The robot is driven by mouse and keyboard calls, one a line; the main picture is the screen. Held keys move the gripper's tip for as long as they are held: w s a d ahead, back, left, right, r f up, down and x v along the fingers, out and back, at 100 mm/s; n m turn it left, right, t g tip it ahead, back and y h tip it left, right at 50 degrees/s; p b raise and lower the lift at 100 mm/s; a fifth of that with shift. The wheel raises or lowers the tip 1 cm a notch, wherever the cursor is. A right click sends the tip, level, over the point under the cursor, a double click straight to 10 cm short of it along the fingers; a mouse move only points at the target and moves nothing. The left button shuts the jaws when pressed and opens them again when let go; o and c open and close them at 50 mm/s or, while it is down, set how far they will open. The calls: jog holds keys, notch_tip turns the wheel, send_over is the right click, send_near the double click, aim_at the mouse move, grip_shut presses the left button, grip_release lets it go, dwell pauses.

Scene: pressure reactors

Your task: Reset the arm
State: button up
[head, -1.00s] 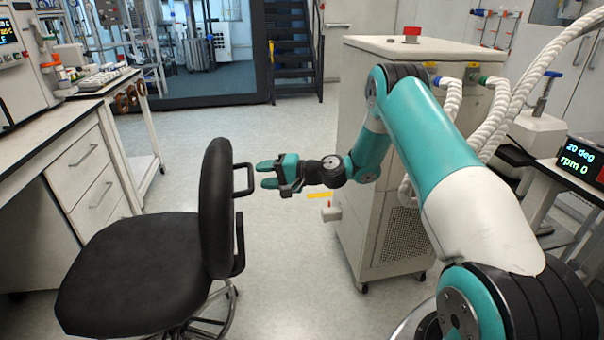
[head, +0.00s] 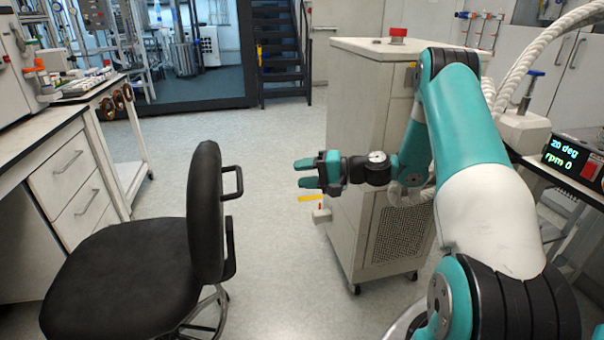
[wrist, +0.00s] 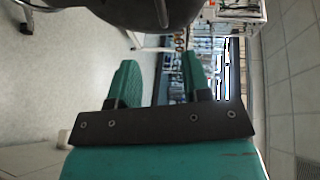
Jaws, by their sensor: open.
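My gripper (head: 308,172) is open and empty in the head view. Its two teal fingers point left, toward the back of the black chair, with clear air between them and the chair. My arm reaches from the lower right, bends at the elbow and comes down to the gripper in front of the beige cabinet. In the wrist view, my gripper (wrist: 160,85) shows both teal fingers spread apart with nothing between them.
The black chair (head: 206,215) stands left of my gripper. The beige cabinet (head: 360,120) on castors has a red knob (head: 398,35) on top. A workbench with drawers (head: 70,170) is at left; a display (head: 572,158) is at right. Floor between chair and cabinet is free.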

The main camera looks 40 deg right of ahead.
jog(key=s+a+r+n+g+h+p, duration=0.1)
jog(key=s+a+r+n+g+p, duration=0.3)
jog(key=a+r, duration=0.5)
jog(key=s+a+r+n+g+p, duration=0.2)
jog(key=s+a+r+n+g, duration=0.35)
jog(key=a, duration=0.65)
jog(key=s+a+r+n+h+p, duration=0.1)
jog(key=s+r+n+h, duration=0.1)
jog(key=s, duration=0.4)
jog(key=s+a+r+n+g+h+p, duration=0.1)
jog(key=s+a+r+n+h+p, duration=0.1)
jog(key=s+r, duration=0.2)
jog(key=s+a+r+n+g+h+p, duration=0.1)
jog(key=s+a+r+n+p, duration=0.1)
jog(key=s, duration=0.8)
jog(key=shift+s+a+r+h, duration=0.15)
jog(key=shift+r+h, duration=0.25)
jog(key=shift+r, duration=0.1)
